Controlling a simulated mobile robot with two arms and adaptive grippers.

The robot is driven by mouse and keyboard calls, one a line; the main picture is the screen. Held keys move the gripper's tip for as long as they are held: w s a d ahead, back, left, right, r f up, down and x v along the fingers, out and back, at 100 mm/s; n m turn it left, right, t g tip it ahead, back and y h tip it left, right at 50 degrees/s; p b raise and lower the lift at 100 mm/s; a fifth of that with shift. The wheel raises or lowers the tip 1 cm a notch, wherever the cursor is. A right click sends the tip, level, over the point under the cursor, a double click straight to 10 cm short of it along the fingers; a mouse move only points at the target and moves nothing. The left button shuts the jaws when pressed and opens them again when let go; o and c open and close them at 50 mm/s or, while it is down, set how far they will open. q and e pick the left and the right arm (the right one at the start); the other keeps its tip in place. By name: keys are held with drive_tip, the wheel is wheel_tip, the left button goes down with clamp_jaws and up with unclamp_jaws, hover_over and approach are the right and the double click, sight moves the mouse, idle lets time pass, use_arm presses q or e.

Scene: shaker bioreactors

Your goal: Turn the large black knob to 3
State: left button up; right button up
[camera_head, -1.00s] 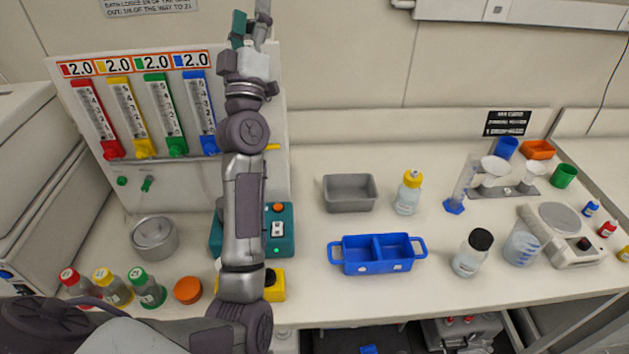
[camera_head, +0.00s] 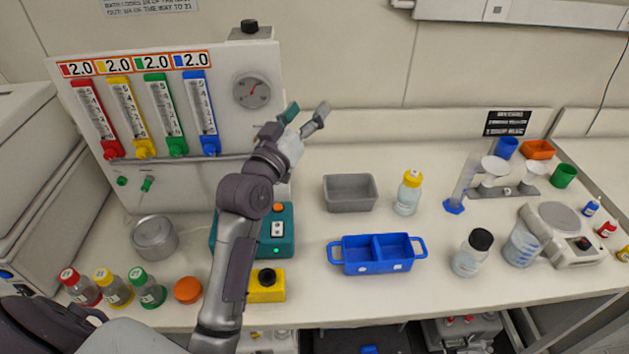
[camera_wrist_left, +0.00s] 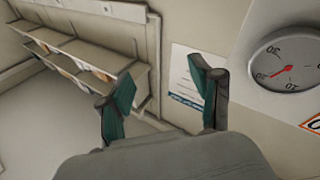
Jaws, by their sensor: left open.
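A black knob (camera_head: 249,27) stands on top of the white flow panel (camera_head: 232,190), at its right end. A smaller black knob (camera_head: 267,277) sits on a yellow box (camera_head: 265,293) near the front of the bench. A setting on either knob is too small to read. My left gripper (camera_head: 308,112) is open and empty, right of the panel's edge and lower than the top knob, apart from it. In the left wrist view the open fingers (camera_wrist_left: 162,80) have nothing between them, and no black knob shows.
A round gauge (camera_head: 252,90) with a red needle is on the panel; it also shows in the left wrist view (camera_wrist_left: 286,66). A teal device (camera_head: 283,240), grey tray (camera_head: 349,194) and blue divided tray (camera_head: 345,254) stand on the bench. Bottles stand at front left.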

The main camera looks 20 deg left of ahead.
use_arm(q)
drive_tip(key=s+d+f+m+g, duration=0.1)
drive_tip(key=s+d+f+g, duration=0.1)
drive_tip(key=f, duration=0.4)
drive_tip(key=s+d+f+m+g+h, duration=0.1)
drive_tip(key=s+d+f+g, duration=0.1)
drive_tip(key=f, duration=0.4)
drive_tip(key=shift+s+d+f+m+g, duration=0.15)
drive_tip(key=shift+s+m+g, duration=0.15)
drive_tip(key=shift+s+g, duration=0.25)
